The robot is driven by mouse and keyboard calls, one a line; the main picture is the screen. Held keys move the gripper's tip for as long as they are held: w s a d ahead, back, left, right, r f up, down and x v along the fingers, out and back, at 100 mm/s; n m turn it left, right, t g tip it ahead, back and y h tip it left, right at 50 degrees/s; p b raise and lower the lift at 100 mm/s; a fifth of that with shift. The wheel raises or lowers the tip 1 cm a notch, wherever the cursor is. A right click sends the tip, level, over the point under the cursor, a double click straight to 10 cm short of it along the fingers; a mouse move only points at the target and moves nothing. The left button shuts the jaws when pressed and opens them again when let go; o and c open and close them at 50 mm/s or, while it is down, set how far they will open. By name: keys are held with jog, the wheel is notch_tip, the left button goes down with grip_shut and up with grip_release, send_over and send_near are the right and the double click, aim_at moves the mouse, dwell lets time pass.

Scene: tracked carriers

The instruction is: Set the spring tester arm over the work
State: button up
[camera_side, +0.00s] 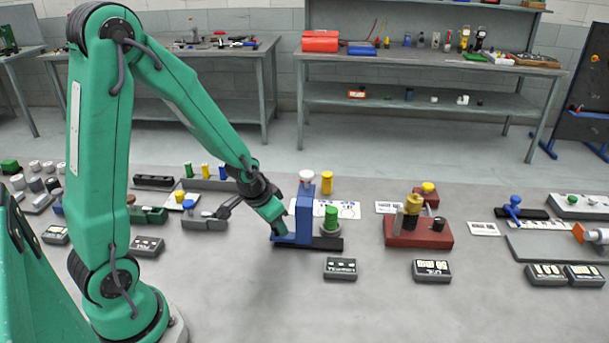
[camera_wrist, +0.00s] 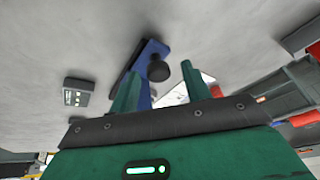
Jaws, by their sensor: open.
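My gripper (camera_side: 280,226) reaches down in the side view to the left of a blue upright (camera_side: 306,208) with a white knob on top. The upright joins a low blue foot (camera_side: 289,240). A dark base with a green cylinder (camera_side: 331,219) sits just right of it. No label shows that this is the spring tester. In the wrist view my two green fingers (camera_wrist: 160,73) are apart. A blue bar (camera_wrist: 146,62) and a dark round knob (camera_wrist: 158,70) show between and beyond them; I cannot tell whether anything touches.
A dark display box (camera_side: 340,268) stands in front of the blue device. A red block (camera_side: 418,234) with yellow and silver parts is to its right. A grey device (camera_side: 205,224) with a blue knob is to its left. Bare table lies in front.

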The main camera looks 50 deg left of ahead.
aim_at(296, 210)
grip_shut()
jog(key=shift+w+d, duration=2.4)
jog(key=shift+w, duration=0.1)
jog(key=shift+r, duration=0.1)
grip_release()
jog(key=shift+h, duration=0.3)
jog(key=shift+s, duration=0.1)
jog(key=shift+v, duration=3.8)
jog(key=shift+s, duration=0.1)
